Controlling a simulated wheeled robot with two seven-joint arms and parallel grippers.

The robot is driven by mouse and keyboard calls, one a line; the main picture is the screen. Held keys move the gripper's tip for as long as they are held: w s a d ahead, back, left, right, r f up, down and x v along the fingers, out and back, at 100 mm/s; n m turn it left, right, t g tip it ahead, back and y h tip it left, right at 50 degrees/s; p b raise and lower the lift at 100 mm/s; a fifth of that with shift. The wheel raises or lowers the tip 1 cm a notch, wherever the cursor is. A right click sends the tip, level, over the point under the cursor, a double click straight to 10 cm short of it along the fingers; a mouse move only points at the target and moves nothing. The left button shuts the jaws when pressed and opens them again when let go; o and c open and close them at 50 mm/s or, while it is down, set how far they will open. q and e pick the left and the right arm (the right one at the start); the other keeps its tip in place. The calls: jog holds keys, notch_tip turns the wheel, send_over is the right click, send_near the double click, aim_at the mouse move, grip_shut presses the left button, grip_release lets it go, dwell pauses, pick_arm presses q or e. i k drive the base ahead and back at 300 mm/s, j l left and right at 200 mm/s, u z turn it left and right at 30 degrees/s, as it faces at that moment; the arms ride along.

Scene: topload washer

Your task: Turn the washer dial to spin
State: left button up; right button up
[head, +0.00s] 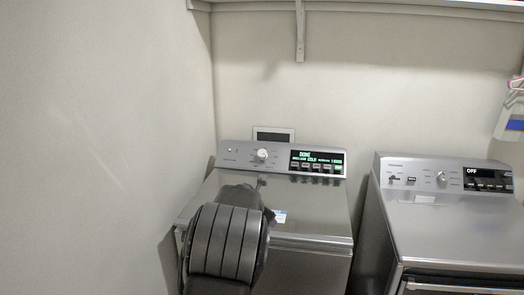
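The washer (305,211) is the grey top-load machine left of centre, with its lid shut. Its white round dial (262,154) sits on the back control panel (235,154), left of a lit display (318,160) with green text. The pointer direction on the dial is too small to read. A dark ridged arm of mine, seemingly the left, rises from the bottom edge in front of the washer. Its far end, with the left gripper (260,184), is mostly hidden behind the arm link, below and apart from the dial; its fingers cannot be made out. My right gripper is out of view.
A second grey machine (450,222) stands to the right, with its own knob (442,177) and a display reading OFF. A wall (100,140) is close on the left. A shelf bracket (300,32) hangs above. The space over the washer's panel is clear.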

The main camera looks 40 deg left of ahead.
aim_at(262, 153)
jog(key=i+j, duration=0.45)
jog(key=j, duration=0.15)
jog(key=i+j, duration=0.45)
jog(key=j, duration=0.15)
jog(key=i+j, duration=0.45)
jog(key=j, duration=0.15)
